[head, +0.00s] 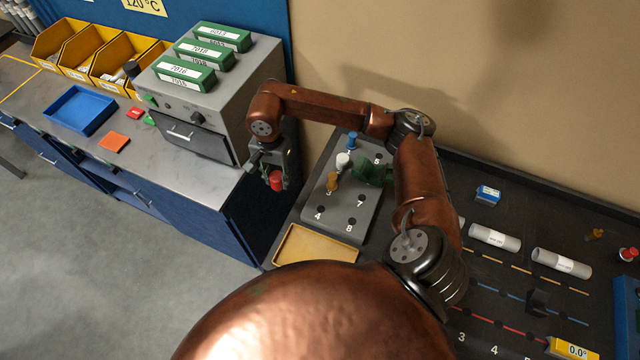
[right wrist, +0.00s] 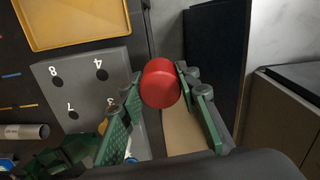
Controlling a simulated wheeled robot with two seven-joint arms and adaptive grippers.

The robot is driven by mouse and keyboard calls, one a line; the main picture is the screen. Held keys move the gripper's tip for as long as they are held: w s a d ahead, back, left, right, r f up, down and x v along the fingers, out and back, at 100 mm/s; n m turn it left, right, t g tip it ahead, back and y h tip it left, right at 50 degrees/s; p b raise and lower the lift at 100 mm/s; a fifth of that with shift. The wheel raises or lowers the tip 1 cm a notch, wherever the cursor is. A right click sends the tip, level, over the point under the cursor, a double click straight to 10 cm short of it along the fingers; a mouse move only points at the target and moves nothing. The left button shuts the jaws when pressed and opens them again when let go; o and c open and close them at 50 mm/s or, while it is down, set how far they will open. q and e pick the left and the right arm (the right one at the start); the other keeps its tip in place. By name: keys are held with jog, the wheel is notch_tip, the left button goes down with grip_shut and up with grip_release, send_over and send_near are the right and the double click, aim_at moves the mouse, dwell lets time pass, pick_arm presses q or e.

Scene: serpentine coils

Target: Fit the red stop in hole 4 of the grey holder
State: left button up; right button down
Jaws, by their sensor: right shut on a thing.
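The red stop (head: 276,181) is held between the fingertips of my right gripper (head: 268,172), in the air left of the grey holder. The right wrist view shows its round red end (right wrist: 160,83) between the green-padded fingers (right wrist: 160,95). The grey holder (head: 345,212) lies flat on the dark bench; in the right wrist view it is at left (right wrist: 82,92). Hole 4 (head: 321,208) is empty, at its near left corner. Holes 7 and 8 also look empty. An orange stop (head: 333,181), a white stop (head: 343,160) and a blue stop (head: 351,140) stand along its left row. My left gripper is not in view.
A dark green thing (head: 368,170) is at the holder's right side, partly hidden by my arm. A yellow tray (head: 312,257) lies in front of the holder. A grey oven-like box (head: 215,90) stands on the counter at left. White cylinders (head: 494,238) lie at right.

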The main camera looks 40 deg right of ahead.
jog(key=m, duration=0.2)
jog(key=s+d+m+p, duration=0.1)
jog(key=m, duration=0.2)
jog(key=shift+d+f, duration=0.2)
pick_arm(q)
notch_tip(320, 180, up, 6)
jog(key=p, duration=0.4)
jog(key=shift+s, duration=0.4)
pick_arm(e)
jog(key=s+d+f+m, duration=0.3)
jog(key=s+m, duration=0.1)
jog(key=m, duration=0.9)
jog(key=s+d+f+m, duration=0.3)
jog(key=s+d+m, duration=0.1)
jog(key=m, duration=0.9)
jog(key=shift+s+f+m, duration=0.15)
jog(key=shift+s+m, duration=0.15)
jog(key=shift+s, duration=0.2)
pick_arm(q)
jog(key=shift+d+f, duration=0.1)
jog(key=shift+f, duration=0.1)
pick_arm(e)
jog(key=shift+d, duration=0.1)
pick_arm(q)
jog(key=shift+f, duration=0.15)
pick_arm(e)
jog(key=shift+f, duration=0.2)
